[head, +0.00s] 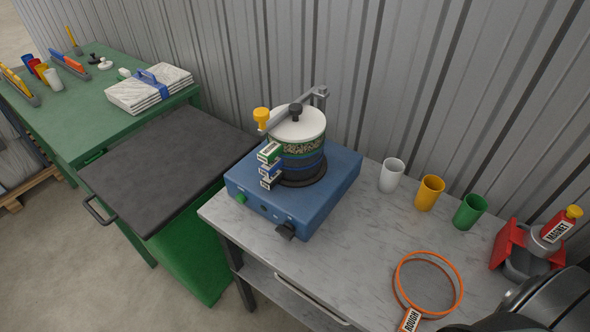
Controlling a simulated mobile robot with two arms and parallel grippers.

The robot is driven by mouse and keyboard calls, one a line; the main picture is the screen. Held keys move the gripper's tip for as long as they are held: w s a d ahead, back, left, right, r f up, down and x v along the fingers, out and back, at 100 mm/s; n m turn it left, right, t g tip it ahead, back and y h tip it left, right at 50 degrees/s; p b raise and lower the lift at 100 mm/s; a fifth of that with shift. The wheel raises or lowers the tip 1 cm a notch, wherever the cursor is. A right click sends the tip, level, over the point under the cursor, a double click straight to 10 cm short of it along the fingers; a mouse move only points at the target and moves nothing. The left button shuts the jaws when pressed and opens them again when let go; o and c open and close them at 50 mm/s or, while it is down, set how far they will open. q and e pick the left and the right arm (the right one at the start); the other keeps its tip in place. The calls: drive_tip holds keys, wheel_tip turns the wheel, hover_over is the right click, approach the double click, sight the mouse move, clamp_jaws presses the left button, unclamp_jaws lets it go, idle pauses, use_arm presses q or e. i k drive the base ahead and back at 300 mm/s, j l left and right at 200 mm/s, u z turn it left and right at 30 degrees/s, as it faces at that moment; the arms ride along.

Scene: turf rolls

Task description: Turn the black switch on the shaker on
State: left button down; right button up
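The shaker (325,196) is a blue box on the marble-topped bench. A black switch (286,230) sticks out of its front face near the right corner. I cannot tell its setting. A green button (241,198) is near the left end of that face, with small dark fittings between. A stack of sieves (298,142) with a white lid stands on top under a clamp bar with a yellow knob (262,116). Neither gripper's fingers show. A dark rounded part, probably of my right arm, fills the lower right corner, far from the switch.
White (391,175), yellow (429,193) and green (469,211) cups stand right of the shaker. An orange ring labelled ROUGH (428,253) lies in front of them. A red holder (509,243) with a MAGNET tool is far right. A dark-topped green cart (170,165) stands left.

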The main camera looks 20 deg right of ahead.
sight(286, 230)
drive_tip(key=k+j+z, duration=0.1)
drive_tip(key=z, duration=0.3)
drive_tip(key=k+j+z, duration=0.15)
drive_tip(key=z, duration=0.3)
drive_tip(key=k+j+z, duration=0.1)
drive_tip(key=z, duration=0.3)
